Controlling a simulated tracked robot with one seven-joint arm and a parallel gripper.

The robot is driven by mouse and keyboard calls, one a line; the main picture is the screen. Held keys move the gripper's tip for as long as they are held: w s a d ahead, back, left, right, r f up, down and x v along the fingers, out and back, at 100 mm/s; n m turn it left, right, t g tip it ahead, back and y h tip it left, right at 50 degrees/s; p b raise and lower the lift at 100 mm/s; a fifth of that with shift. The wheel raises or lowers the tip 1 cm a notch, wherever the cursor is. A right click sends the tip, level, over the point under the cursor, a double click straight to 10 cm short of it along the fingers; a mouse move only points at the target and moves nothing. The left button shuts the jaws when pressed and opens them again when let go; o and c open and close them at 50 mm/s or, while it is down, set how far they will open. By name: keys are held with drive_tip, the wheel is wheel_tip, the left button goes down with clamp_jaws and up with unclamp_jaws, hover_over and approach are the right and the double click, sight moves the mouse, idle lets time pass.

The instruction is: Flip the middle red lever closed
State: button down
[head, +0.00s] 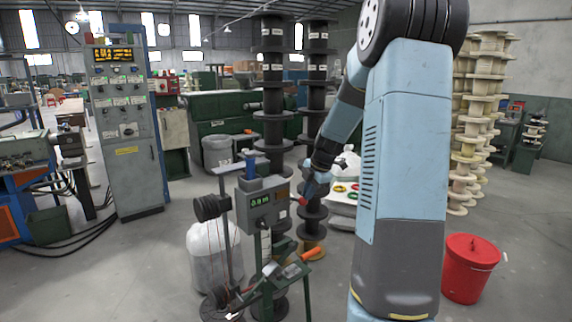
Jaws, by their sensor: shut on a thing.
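A grey control box (265,200) with green digits on its display stands on a green post at the centre. My gripper (304,199) is at the right side of this box, small and partly dark against the spools behind. It is shut on a small red part (301,201) at the box's right edge, which looks like the red lever. The lever's exact angle and the contact are too small to make out. An orange-red handle (311,254) sticks out to the right, lower on the green stand, apart from my gripper.
Stacks of dark spools (273,90) stand behind the box. A white sack (213,250) and a black reel (212,207) are at its left. A grey control cabinet (127,130) stands further left. A red bucket (470,270) is at the right. The floor at front left is clear.

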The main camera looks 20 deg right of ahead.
drive_tip(key=shift+s+f, duration=0.15)
drive_tip(key=shift+f, duration=0.2)
drive_tip(key=s+d+r, duration=0.3)
drive_tip(key=s+r, duration=0.4)
drive_tip(key=r, duration=0.3)
drive_tip(key=shift+s, duration=0.15)
idle(0.3)
